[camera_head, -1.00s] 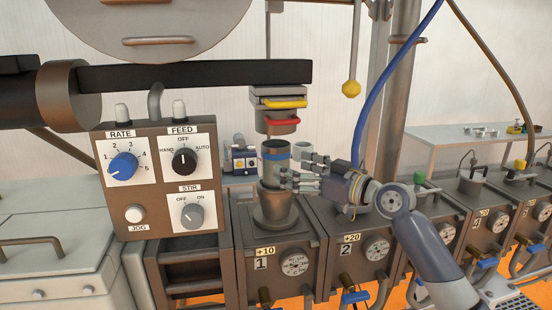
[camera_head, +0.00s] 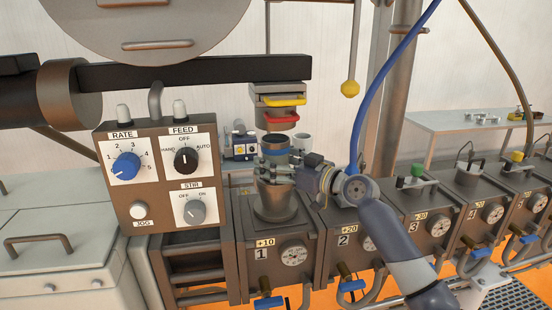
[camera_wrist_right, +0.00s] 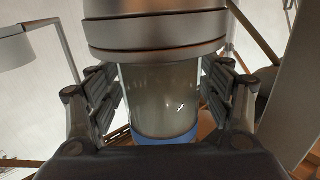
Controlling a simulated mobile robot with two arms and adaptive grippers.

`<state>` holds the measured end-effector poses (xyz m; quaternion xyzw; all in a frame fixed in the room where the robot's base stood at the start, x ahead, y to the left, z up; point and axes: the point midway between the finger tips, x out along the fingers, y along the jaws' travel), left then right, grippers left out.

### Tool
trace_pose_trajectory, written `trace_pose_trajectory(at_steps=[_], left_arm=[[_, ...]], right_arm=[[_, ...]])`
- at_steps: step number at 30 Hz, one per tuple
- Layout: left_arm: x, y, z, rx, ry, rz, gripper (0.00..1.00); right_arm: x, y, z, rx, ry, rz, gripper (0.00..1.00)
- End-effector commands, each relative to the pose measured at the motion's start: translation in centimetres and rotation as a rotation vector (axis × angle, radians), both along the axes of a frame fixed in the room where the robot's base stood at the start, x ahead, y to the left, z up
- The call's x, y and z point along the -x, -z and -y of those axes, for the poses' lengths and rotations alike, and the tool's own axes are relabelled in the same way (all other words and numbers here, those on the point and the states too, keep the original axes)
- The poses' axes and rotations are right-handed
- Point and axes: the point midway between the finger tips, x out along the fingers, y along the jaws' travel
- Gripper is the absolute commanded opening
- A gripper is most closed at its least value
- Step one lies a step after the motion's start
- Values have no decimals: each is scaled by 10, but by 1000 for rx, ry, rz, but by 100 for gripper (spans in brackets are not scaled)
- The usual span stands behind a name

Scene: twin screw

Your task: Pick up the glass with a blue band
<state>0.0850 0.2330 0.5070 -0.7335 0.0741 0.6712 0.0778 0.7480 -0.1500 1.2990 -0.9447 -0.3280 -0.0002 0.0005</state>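The glass with the blue band (camera_head: 275,143) stands upright above a metal pot on machine 1, under a hanging metal outlet. In the right wrist view the clear glass (camera_wrist_right: 160,98) is between the two fingers, its blue band low in the picture. My right gripper (camera_head: 274,168) reaches in from the right and its fingers lie along both sides of the glass. The wrist view shows little or no gap there, but contact is not clear. The gripper hides the lower glass. My left gripper is not in view.
The outlet (camera_head: 277,121) with red and yellow handles hangs close above the glass. The metal pot (camera_head: 276,207) is below it. A pale cup (camera_head: 302,141) stands behind my right gripper. The control box (camera_head: 162,170) is at the left and a blue hose (camera_head: 377,85) hangs right.

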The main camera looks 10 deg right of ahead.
Motion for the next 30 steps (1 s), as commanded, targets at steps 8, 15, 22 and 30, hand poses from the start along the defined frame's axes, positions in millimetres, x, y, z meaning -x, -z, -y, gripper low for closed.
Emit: trace_pose_trajectory(at_steps=[8,15,22,30], left_arm=[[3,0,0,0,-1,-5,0],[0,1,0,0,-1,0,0],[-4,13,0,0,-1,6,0],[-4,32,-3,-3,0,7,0]], right_arm=[[0,-1,0,0,0,2,27],[0,-2,0,0,0,2,27],[0,-16,0,1,0,7,27],[37,-11,31,3,3,4,27]])
